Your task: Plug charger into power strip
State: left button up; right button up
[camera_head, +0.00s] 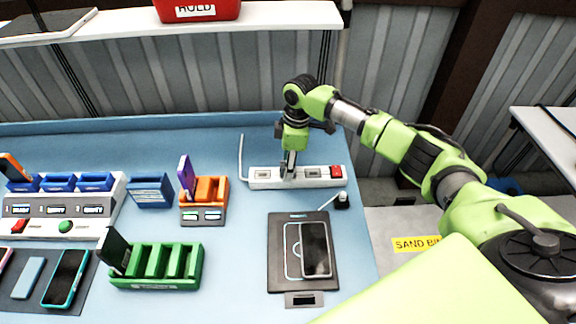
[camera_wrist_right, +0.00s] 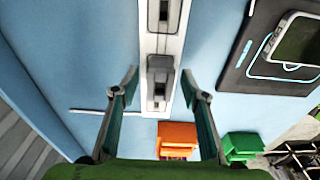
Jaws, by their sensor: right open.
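The white power strip (camera_head: 260,179) lies on the blue bench, with a red switch at its right end. In the right wrist view the strip (camera_wrist_right: 174,42) runs vertically. A dark grey block (camera_wrist_right: 158,68), apparently the charger, stands on the strip over a socket; I cannot tell how deep it sits. My right gripper (camera_head: 289,168) is above the strip's left-middle part. In its wrist view my right gripper (camera_wrist_right: 159,83) is open, with a finger on each side of the block and apart from it. My left gripper is not in view.
A black charging pad (camera_head: 280,262) with a phone (camera_head: 316,250) lies in front of the strip. A small black piece (camera_head: 342,200) with a cable sits near it. Orange (camera_head: 212,190) and green (camera_head: 155,284) holders stand left. A shelf with a red bin (camera_head: 197,10) is behind.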

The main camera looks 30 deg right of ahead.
notch_tip(320, 180, up, 12)
jog(key=d, duration=0.1)
jog(key=shift+s+f, duration=0.15)
jog(key=shift+s, duration=0.2)
jog(key=shift+d, duration=0.1)
